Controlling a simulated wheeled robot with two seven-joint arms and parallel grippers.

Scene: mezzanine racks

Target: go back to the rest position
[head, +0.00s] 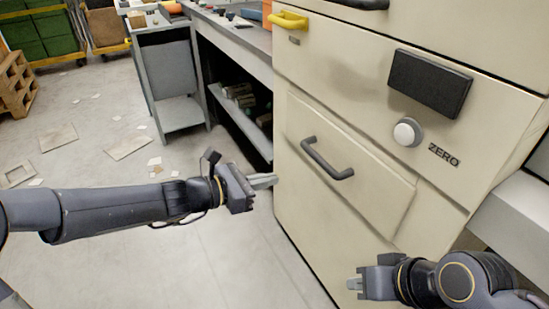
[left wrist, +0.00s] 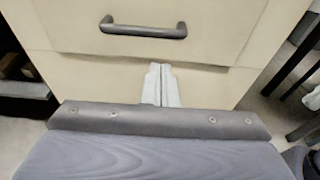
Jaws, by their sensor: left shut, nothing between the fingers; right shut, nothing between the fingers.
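My left gripper (head: 264,181) reaches in from the left, shut and empty, with its fingertips close to the left edge of the cream cabinet (head: 345,215). In the left wrist view the left gripper's pale fingers (left wrist: 160,86) lie together, in front of the cabinet's lower front (left wrist: 205,85) and below a dark drawer handle (left wrist: 143,28). I cannot tell whether they touch the cabinet. My right gripper (head: 354,284) is at the bottom right, shut and empty, in front of the cabinet's lower part.
The cabinet has a dark handle (head: 327,160), a yellow handle (head: 288,20), a white knob (head: 407,132) and a black panel (head: 430,82). A grey workbench (head: 235,40) stands behind it. Flat scraps (head: 128,146) lie on the open floor at left. A wooden pallet (head: 15,83) is at far left.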

